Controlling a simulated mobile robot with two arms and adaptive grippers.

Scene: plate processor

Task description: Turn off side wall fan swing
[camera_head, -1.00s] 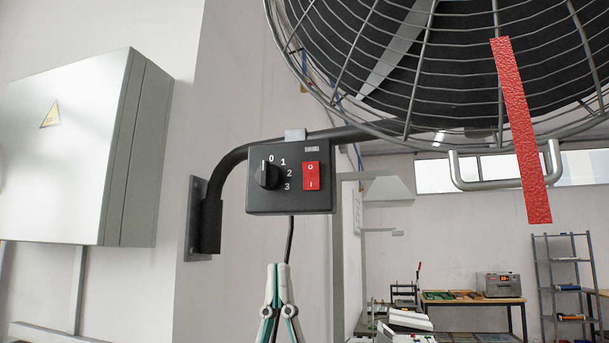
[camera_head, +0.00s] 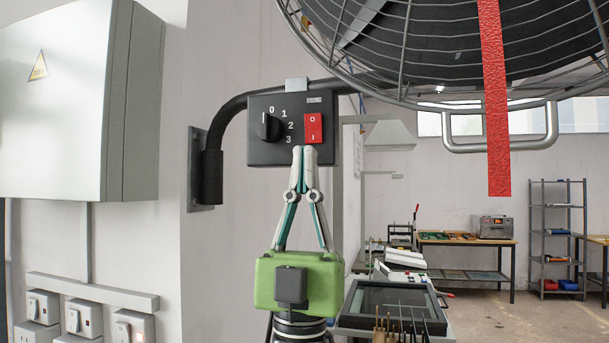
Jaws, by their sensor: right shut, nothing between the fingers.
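The wall fan (camera_head: 440,50) with its wire cage fills the top right, held on a dark bent arm from the wall. A black control box (camera_head: 292,152) hangs on that arm. It carries a round black knob (camera_head: 268,127) beside the marks 0, 1, 2, 3, and a red rocker switch (camera_head: 313,128) marked O and I. My right gripper (camera_head: 304,150) points up with its fingers shut and empty. The fingertips are just below the red switch, in front of the box's lower edge; I cannot tell whether they touch. My left gripper is not in view.
A grey cabinet (camera_head: 60,105) hangs at the left above several wall switches (camera_head: 83,317). A red ribbon (camera_head: 495,110) hangs from the fan cage. A bench with a dark framed panel (camera_head: 395,305) stands at the lower right, with a shelf (camera_head: 557,230) farther back.

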